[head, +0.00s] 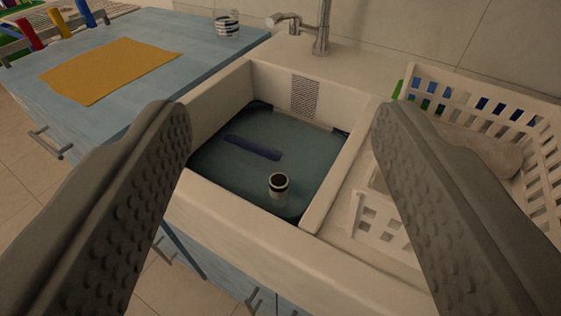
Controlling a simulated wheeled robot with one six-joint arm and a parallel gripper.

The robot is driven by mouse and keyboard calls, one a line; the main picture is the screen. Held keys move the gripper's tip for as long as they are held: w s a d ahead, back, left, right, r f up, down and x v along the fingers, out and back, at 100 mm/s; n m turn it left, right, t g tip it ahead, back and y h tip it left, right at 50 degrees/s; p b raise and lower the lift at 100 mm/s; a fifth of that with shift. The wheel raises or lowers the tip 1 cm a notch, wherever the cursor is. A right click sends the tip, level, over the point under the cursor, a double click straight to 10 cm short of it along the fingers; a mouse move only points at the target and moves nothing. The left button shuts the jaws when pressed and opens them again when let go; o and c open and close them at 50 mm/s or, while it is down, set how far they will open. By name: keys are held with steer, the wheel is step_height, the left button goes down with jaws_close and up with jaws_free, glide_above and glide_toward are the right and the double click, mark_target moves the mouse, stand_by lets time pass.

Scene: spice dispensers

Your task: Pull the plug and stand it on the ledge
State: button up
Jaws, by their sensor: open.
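The sink (345,185) is a cream basin that appears to hold dark, greenish water. A small upright cylinder with a dark top and pale rim, apparently the plug (278,185), stands in the basin near its front right. A dark blue bar (253,147) lies or floats behind it to the left. A perforated panel (304,96) is on the back wall of the basin. My gripper (284,130) is open and empty, its two textured fingers spread wide on either side of the sink view. I cannot tell which surface is the ledge.
A metal faucet (321,30) stands behind the sink. A white slotted rack (487,88) with a pale object in it is at the right. The blue counter at the left holds an orange cloth (108,70) and a glass (227,23). Cabinet handles (50,142) stick out below.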

steer(key=w+f+g, duration=0.7)
steer(key=w, duration=0.5)
steer(key=n+g, duration=0.2)
steer(key=g, duration=0.7)
glide_above(279, 189)
steer(key=w, duration=0.2)
step_height(279, 189, down, 10)
steer(key=f, duration=0.1)
step_height(279, 189, down, 16)
steer(key=shift+f, duration=0.25)
steer(key=c, duration=1)
